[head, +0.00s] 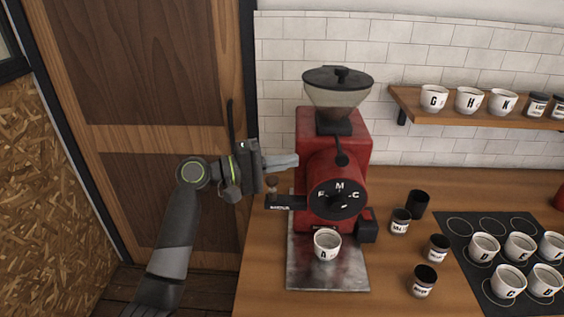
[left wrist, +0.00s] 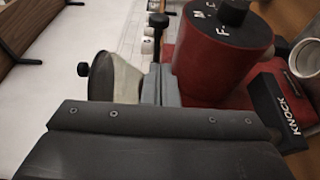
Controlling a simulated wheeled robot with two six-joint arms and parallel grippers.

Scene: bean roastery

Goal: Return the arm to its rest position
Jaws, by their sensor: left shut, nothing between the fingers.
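My left arm comes in from the left in the head view. Its gripper (head: 284,161) is level, with its fingertips just left of the red grinder (head: 313,135). The gripper is shut and empty. In the left wrist view the closed fingers (left wrist: 160,85) point toward the grinder's hopper and red body (left wrist: 222,50); I cannot tell whether they touch it. My right gripper is not in view.
Cup A (head: 327,244) stands on the metal tray (head: 300,278) below the grinder. Dark jars (head: 425,281) and a black mat (head: 458,228) with several lettered cups are to the right. A wall shelf (head: 460,115) holds more cups. A wooden door (head: 150,80) is behind the arm.

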